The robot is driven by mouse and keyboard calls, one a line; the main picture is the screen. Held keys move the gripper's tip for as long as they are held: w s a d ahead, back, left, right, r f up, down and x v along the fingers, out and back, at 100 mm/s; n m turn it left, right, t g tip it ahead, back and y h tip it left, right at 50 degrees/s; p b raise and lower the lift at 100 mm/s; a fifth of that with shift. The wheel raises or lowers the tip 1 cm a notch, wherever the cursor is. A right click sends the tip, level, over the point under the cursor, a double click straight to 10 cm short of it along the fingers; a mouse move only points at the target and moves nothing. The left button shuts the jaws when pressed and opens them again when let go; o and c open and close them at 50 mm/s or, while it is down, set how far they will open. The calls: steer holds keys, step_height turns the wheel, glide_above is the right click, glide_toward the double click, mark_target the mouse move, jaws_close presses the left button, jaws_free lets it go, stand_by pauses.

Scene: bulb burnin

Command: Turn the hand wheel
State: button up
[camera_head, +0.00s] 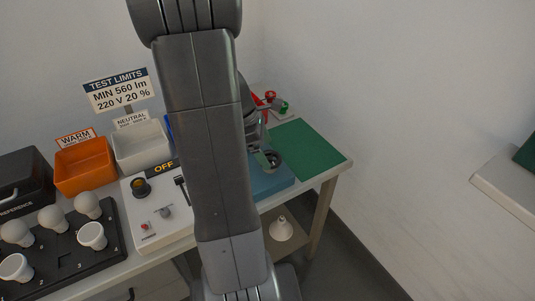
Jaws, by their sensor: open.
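My arm crosses the middle of the view and hides much of the bench behind it. My gripper (262,140) shows only in part to the right of the arm, above a blue base (274,184); it is open. A small dark round part (272,159), perhaps the hand wheel, stands on the blue base close by the gripper. I cannot tell whether the gripper touches it or is around it.
A white control box (158,212) with knobs and an OFF sign stands left of my arm. Further left are an orange bin (84,165), a white bin (141,147) and a black bulb rack (72,254). A green mat (308,148) lies clear at right.

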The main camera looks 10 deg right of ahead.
steer(key=shift+x, duration=1.2)
steer(key=c, duration=1)
steer(key=shift+r+m, duration=0.1)
steer(key=shift+m, duration=0.3)
steer(key=m+g+p, duration=0.1)
steer(key=m, duration=0.1)
steer(key=m+g+p, duration=0.1)
steer(key=m, duration=0.1)
steer(key=shift+w+d+m+y+p, duration=0.1)
steer(key=shift+w+m+y+p, duration=0.1)
steer(key=shift+m+y+p, duration=0.15)
steer(key=m+y, duration=0.1)
steer(key=m, duration=0.2)
steer(key=m+g+y+p, duration=0.1)
steer(key=m, duration=0.2)
steer(key=shift+d+p, duration=0.15)
steer(key=shift+p, duration=0.15)
steer(key=shift+m, duration=0.25)
